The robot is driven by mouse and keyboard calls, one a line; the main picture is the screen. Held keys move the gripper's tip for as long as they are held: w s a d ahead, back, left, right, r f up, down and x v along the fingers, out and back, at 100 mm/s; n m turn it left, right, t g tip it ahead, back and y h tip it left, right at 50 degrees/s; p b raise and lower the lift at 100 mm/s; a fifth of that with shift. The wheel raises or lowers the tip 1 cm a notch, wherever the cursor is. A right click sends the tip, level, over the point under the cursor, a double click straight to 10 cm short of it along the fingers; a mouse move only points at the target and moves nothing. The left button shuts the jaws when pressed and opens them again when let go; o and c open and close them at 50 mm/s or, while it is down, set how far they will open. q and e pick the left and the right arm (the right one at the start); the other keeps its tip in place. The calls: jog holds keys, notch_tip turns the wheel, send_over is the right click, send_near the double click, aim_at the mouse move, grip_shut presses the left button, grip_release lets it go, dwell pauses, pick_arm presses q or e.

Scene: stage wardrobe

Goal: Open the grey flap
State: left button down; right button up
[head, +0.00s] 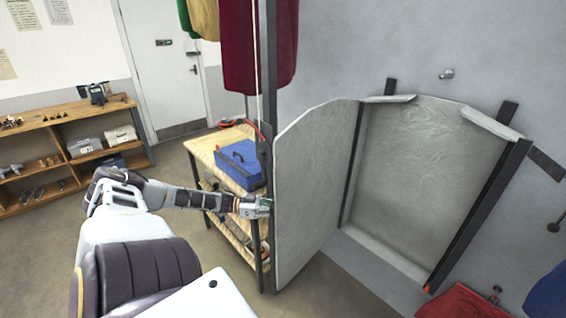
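The grey flap (312,190) is a large pale panel with a rounded top. It stands swung out from the wall, its far side by the left post of a shallow grey recess (410,170). The recess lies exposed, framed by dark posts. My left arm reaches in from the left, and my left gripper (260,207) is at the flap's near left edge, beside a dark upright. Its fingertips are small and partly hidden, so I cannot tell whether they grip or touch the flap. My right gripper is out of view.
A wooden shelf table (207,152) with a blue toolbox (240,164) stands behind my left gripper. A dark upright pole (268,70) and hanging red clothes (240,45) are close to the flap. Red cloth (465,303) is at the lower right. Floor is clear at the left.

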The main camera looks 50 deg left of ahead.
pick_arm(q)
jog(key=shift+w+a+r, duration=0.25)
jog(key=shift+a+r, duration=0.05)
jog(key=shift+r, duration=0.1)
jog(key=c, duration=1.7)
grip_release()
jog(key=shift+o, duration=1.1)
jog(key=shift+w+d+f, duration=0.15)
jog(key=shift+s, duration=0.25)
jog(key=v, duration=1.2)
jog(key=shift+f, duration=0.25)
